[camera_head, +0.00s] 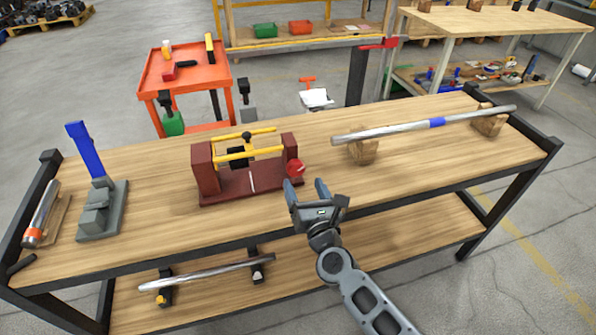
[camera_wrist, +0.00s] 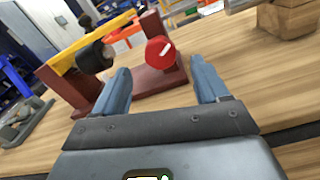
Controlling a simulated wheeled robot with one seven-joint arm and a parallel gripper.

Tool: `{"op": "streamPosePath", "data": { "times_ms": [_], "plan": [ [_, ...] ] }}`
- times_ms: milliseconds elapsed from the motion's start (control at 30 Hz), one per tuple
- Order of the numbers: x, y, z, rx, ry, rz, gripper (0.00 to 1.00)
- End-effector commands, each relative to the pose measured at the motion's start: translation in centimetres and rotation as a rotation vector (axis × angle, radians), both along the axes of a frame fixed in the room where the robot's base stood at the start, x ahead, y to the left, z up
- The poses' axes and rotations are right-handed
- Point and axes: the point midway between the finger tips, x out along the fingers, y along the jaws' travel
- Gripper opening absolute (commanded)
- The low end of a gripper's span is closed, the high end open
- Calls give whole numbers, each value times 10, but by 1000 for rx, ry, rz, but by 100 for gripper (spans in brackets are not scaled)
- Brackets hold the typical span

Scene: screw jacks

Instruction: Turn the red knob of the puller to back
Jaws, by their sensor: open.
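The puller (camera_head: 240,182) is a dark red frame with yellow rods and a black block between its two end posts, standing on the wooden bench. Its red knob (camera_head: 295,168) is on the right post and has a pale mark on its face. My gripper (camera_head: 308,184) is open and empty, just in front of and slightly right of the knob. The fingers show blue-grey in the wrist view (camera_wrist: 163,85) and appear apart from the knob.
A metal bar with a blue band (camera_head: 437,123) rests on wooden blocks (camera_head: 362,152) to the right. The bench is clear between puller and blocks.

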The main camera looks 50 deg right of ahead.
Motion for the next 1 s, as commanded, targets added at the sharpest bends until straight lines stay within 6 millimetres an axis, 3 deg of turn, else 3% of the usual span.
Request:
{"op": "streamPosePath", "data": {
  "times_ms": [400, 767, 1000],
  "plan": [
    [47, -32, 1, -2, 0, -1, 74],
    [51, -35, 0, -2, 1, -1, 74],
    [51, -35, 0, -2, 1, -1, 53]
  ]
}}
